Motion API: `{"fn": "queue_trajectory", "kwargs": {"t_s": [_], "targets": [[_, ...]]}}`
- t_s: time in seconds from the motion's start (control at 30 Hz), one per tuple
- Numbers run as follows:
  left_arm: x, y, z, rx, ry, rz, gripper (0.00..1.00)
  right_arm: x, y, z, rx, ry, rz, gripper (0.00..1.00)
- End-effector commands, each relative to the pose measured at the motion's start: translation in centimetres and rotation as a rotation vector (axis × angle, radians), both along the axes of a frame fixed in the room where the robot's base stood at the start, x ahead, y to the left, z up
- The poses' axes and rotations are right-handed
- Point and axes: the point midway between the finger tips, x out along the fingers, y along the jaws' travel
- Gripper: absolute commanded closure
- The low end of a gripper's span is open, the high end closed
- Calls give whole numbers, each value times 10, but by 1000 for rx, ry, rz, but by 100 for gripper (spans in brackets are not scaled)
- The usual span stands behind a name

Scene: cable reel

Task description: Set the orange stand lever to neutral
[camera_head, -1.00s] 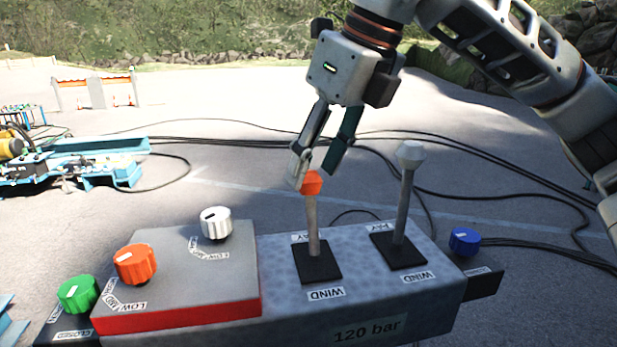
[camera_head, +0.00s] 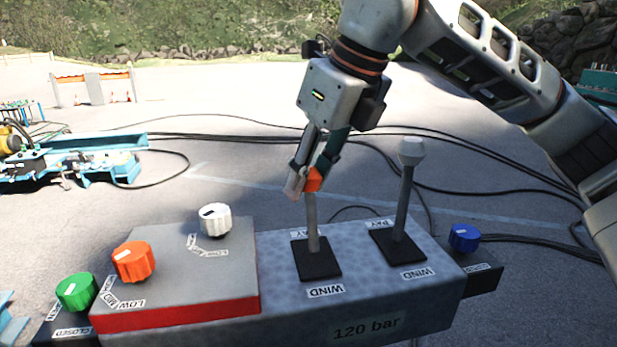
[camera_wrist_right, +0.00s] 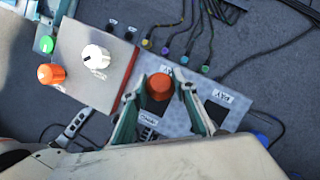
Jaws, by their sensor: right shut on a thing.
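The orange stand lever (camera_head: 312,222) is a grey rod with an orange knob, rising nearly upright from a black square plate between the PAY and WIND labels. My right gripper (camera_head: 306,182) is shut on its orange knob, with one finger on each side. In the right wrist view the knob (camera_wrist_right: 159,86) sits between the two fingers of the gripper (camera_wrist_right: 158,90). The lower rod and base plate are mostly hidden there. My left gripper is in no view.
At the left are white (camera_head: 215,220), orange (camera_head: 133,262) and green (camera_head: 76,292) dials. A blue dial (camera_head: 464,238) is at the right end. Black cables lie on the ground behind.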

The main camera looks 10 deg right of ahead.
Motion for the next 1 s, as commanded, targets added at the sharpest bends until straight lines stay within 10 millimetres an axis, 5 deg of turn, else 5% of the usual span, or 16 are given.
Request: {"fn": "queue_trajectory", "kwargs": {"t_s": [0.5, 0.83, 0.87, 0.9, 1.0], "targets": [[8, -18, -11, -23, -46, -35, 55, -44, 0, 7, -2, -94, 2, 100], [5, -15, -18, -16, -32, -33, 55, -46, 0, 8, -2, -91, 2, 100], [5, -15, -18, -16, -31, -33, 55, -46, 0, 8, -2, -91, 2, 65], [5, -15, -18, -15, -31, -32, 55, -46, 0, 8, -2, -91, 2, 55], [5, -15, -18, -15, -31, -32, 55, -46, 0, 8, -1, -93, 2, 55]]}}
